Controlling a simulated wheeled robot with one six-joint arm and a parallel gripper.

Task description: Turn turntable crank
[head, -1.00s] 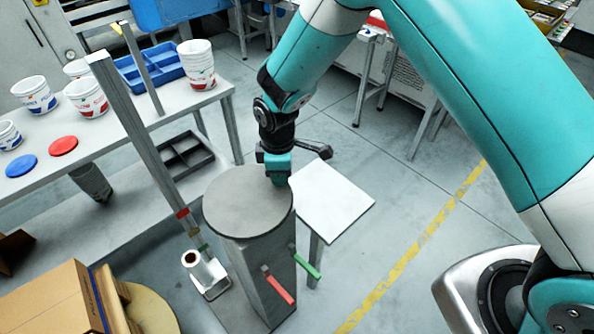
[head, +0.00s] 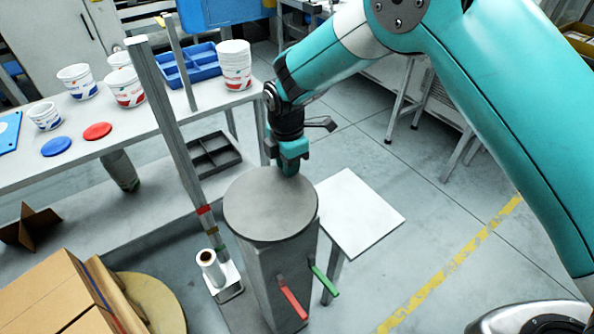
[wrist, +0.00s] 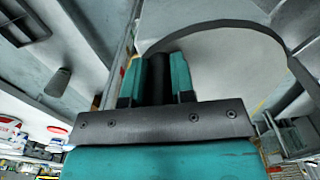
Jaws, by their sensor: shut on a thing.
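The turntable (head: 265,208) is a round grey disc on top of a grey pedestal (head: 270,285). My gripper (head: 291,163) points down at the disc's far edge, right of its middle. In the wrist view my gripper (wrist: 157,78) has its teal fingers closed on a dark upright piece (wrist: 157,85), probably the crank's handle. The fingers hide most of it. The disc also shows in the wrist view (wrist: 225,75), beyond the fingers.
A white square-topped stand (head: 360,215) is close to the pedestal's right. A paper roll on a holder (head: 212,268) and a tall grey post (head: 170,125) stand to its left. A table (head: 80,150) with tubs is further left. Cardboard boxes (head: 60,310) lie front left.

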